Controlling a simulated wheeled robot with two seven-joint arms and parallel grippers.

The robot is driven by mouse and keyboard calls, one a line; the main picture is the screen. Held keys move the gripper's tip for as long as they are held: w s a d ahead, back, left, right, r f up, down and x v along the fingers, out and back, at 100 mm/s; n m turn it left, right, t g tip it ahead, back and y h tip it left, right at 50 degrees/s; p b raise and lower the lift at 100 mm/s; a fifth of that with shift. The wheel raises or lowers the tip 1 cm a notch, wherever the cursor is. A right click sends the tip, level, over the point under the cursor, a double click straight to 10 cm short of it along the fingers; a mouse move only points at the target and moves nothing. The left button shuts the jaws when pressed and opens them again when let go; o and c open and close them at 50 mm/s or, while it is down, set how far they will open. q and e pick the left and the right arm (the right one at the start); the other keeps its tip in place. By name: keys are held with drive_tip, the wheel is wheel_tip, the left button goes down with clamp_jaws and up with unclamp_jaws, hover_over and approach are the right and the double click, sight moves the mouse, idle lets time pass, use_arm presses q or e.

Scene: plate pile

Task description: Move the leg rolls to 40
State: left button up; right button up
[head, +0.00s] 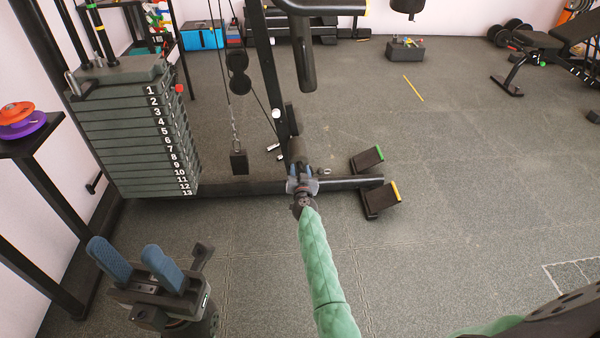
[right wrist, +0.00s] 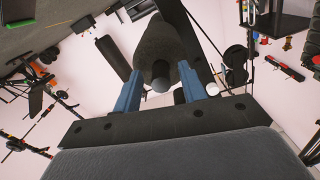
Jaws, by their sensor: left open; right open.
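My left gripper (head: 128,254) is open and empty at the lower left of the head view, its two blue fingers apart above the floor. My right gripper (head: 302,172) is at the end of the green arm, beside the machine's low bar. In the right wrist view, its open blue fingers (right wrist: 157,92) stand on either side of a dark rounded roll-like part (right wrist: 155,45) with a knob-like end. I cannot tell whether they touch it. A dark padded cylinder (head: 304,62) hangs from the machine's upper frame. No scale or mark reading 40 is legible.
A weight stack (head: 135,135) with plates numbered from 1 stands at the left. Two footrests (head: 368,160) with green and yellow edges sit right of the low bar (head: 250,187). A shelf with coloured discs (head: 20,118) is at far left. The floor at right is mostly clear.

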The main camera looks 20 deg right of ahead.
drive_tip(key=shift+w, duration=0.2)
clamp_jaws()
drive_tip(key=shift+r, duration=0.1)
